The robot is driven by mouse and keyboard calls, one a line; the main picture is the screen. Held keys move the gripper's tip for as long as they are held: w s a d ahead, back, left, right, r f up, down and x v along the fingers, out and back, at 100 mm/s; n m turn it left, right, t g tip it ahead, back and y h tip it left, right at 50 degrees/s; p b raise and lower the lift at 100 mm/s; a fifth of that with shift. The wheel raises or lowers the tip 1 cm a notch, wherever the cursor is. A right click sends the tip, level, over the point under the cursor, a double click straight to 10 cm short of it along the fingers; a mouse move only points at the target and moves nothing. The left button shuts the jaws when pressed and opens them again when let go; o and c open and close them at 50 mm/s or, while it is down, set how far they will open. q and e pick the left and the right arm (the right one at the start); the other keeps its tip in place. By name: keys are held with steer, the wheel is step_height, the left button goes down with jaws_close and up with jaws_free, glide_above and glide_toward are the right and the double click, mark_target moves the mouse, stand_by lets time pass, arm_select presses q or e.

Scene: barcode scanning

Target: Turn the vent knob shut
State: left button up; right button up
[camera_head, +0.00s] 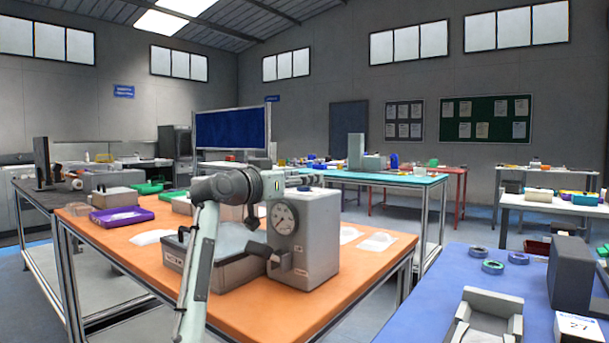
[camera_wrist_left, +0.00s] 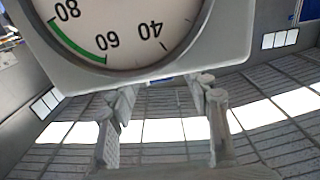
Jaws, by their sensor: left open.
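A grey box-shaped unit (camera_head: 318,232) with a round dial gauge (camera_head: 284,219) stands on the orange table. My left arm reaches up in front of the tray and bends toward the top of the unit. In the left wrist view the gauge face (camera_wrist_left: 130,30) appears upside down and close. My left gripper (camera_wrist_left: 167,92) is open, with nothing visible between its fingers. My right gripper is out of view.
The orange table (camera_head: 350,285) also bears a purple tray (camera_head: 122,216) at the left and pale flat pieces (camera_head: 376,241) right of the unit. A blue table (camera_head: 420,320) at the front right holds a grey stand (camera_head: 487,318) and tape rolls (camera_head: 492,267).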

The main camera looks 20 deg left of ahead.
arm_select(q)
steer(key=shift+w+d, duration=0.2)
steer(key=shift+w, duration=0.3)
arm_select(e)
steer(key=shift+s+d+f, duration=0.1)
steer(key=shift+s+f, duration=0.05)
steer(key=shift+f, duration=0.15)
arm_select(q)
steer(key=shift+c, duration=0.5)
jaws_close()
